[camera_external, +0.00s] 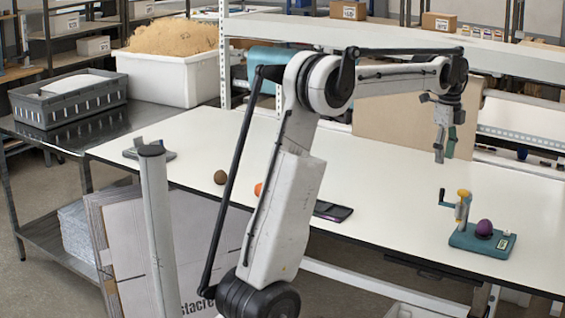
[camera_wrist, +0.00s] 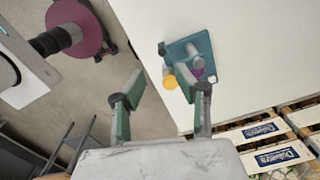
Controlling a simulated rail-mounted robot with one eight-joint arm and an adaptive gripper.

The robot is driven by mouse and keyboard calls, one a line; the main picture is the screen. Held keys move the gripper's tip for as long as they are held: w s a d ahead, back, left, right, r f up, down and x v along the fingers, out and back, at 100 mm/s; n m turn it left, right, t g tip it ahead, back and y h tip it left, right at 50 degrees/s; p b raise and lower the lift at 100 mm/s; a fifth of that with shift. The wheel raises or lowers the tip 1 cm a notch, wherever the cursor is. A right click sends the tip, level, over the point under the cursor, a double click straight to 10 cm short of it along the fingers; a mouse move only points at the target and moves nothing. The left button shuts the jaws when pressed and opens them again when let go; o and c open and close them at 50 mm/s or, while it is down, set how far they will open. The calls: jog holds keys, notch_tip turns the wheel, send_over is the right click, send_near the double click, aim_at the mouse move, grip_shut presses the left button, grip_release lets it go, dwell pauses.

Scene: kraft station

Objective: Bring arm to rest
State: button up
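My gripper (camera_external: 445,154) hangs from the raised, outstretched arm, pointing down above the right part of the white table (camera_external: 390,222). In the wrist view my gripper (camera_wrist: 160,90) has its two green fingers spread apart with nothing between them. A teal-based device (camera_external: 482,239) with a yellow post and a dark crank stands on the table below the gripper and apart from it. A purple ball (camera_external: 484,228) sits on its base. In the wrist view the teal device (camera_wrist: 188,46) lies beyond the fingertips, with the purple ball (camera_wrist: 197,72) partly hidden.
A brown ball (camera_external: 220,177), an orange ball (camera_external: 258,189) and a dark phone-like slab (camera_external: 333,211) lie on the table. A tan panel (camera_external: 400,122) stands at the back. A grey crate (camera_external: 67,98) and a white bin (camera_external: 170,78) are at left. Free table surrounds the device.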

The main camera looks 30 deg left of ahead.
jog(key=s+a+f+n+t, duration=0.1)
jog(key=s+a+n+t, duration=0.1)
jog(key=s+a+n, duration=0.5)
jog(key=s+a+n+t, duration=0.1)
jog(key=s+a+n, duration=0.35)
jog(key=s, duration=0.45)
jog(key=s+a+f+n+t, duration=0.1)
jog(key=s+a+f+n, duration=0.1)
jog(key=s, duration=0.3)
jog(key=s+a+f+n+t+b, duration=0.1)
jog(key=s+a+f+n, duration=0.1)
jog(key=s+f+n, duration=0.2)
jog(key=s+a+f+n+t, duration=0.2)
jog(key=s+f+n, duration=0.1)
jog(key=s+f, duration=0.2)
jog(key=shift+s+a+f+n, duration=0.15)
jog(key=shift+s+a+n, duration=0.2)
jog(key=shift+s, duration=0.45)
